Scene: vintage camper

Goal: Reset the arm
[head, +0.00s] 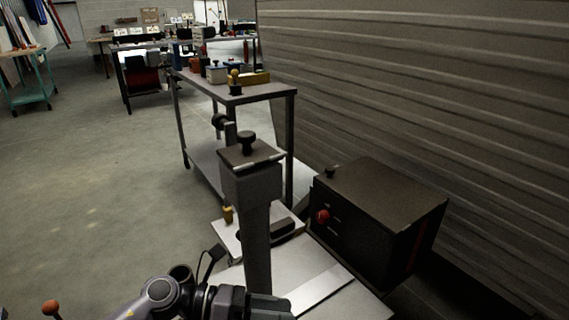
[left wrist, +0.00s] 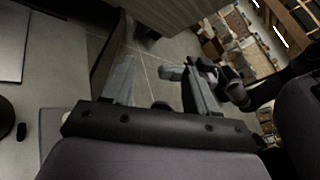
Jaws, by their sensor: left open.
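My left arm comes in from the bottom left of the head view, and its dark wrist end (head: 245,302) lies low beside the light machine table. Its fingertips cannot be made out there. In the left wrist view my left gripper (left wrist: 160,78) is open, its two grey fingers wide apart with nothing held between them. Dark arm-like links show at the right of that view; I cannot tell which parts of me they are. My right gripper is not seen in the head view.
A machine with an upright grey column (head: 256,215) and light table (head: 325,285) stands close in front. A dark cabinet (head: 385,205) with a red knob is at right, by a corrugated wall (head: 430,90). A metal workbench (head: 245,95) stands behind. Open concrete floor (head: 90,180) lies left.

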